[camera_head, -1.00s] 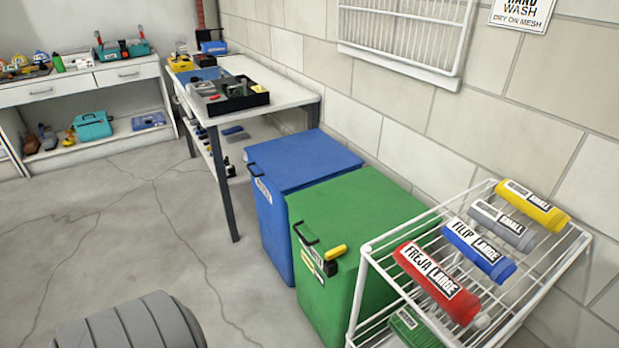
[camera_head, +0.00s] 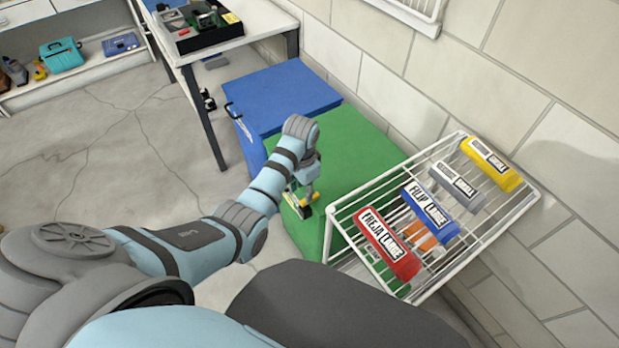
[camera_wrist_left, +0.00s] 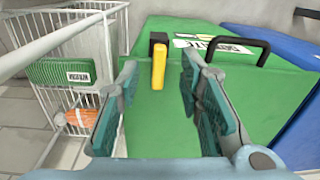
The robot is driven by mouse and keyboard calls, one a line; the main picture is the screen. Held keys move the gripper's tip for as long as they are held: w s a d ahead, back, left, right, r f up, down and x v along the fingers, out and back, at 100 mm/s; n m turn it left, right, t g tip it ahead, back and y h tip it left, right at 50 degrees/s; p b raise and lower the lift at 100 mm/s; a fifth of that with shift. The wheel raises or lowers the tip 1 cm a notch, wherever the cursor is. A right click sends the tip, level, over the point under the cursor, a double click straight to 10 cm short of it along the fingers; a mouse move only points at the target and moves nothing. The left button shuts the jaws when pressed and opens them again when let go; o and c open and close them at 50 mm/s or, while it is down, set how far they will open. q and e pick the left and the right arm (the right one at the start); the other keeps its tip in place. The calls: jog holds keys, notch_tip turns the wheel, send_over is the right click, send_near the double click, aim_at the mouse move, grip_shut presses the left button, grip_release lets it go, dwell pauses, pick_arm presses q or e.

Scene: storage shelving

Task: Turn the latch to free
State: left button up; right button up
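The latch is a yellow handle (camera_wrist_left: 158,66) on a black block (camera_wrist_left: 158,40) on the labelled face of the green bin (camera_wrist_left: 205,100). In the left wrist view the handle points straight down the picture. My left gripper (camera_wrist_left: 160,76) is open, one finger on each side of the handle, with visible gaps. In the head view my left gripper (camera_head: 304,194) is at the near edge of the green bin (camera_head: 350,150), and a little of the yellow latch (camera_head: 302,202) shows beside it. My right gripper is not in view.
A wire rack (camera_head: 330,228) with several coloured bottles stands close to the right of the green bin. A blue bin (camera_head: 280,95) adjoins it. A black bar handle (camera_wrist_left: 240,42) is beside the latch in the wrist view. Open floor (camera_head: 120,140) lies to the left.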

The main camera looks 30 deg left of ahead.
pick_arm(q)
notch_tip(320, 180, up, 9)
jog(key=w+m, duration=0.1)
jog(key=w, duration=0.1)
jog(key=f+b, duration=0.2)
jog(key=f, duration=0.3)
jog(key=f+b, duration=0.1)
jog(key=f, duration=0.3)
jog(key=d+f+b, duration=0.1)
jog(key=f+b, duration=0.1)
jog(key=f, duration=0.3)
jog(key=shift+f+b, duration=0.3)
jog(key=shift+b, duration=0.05)
grip_shut()
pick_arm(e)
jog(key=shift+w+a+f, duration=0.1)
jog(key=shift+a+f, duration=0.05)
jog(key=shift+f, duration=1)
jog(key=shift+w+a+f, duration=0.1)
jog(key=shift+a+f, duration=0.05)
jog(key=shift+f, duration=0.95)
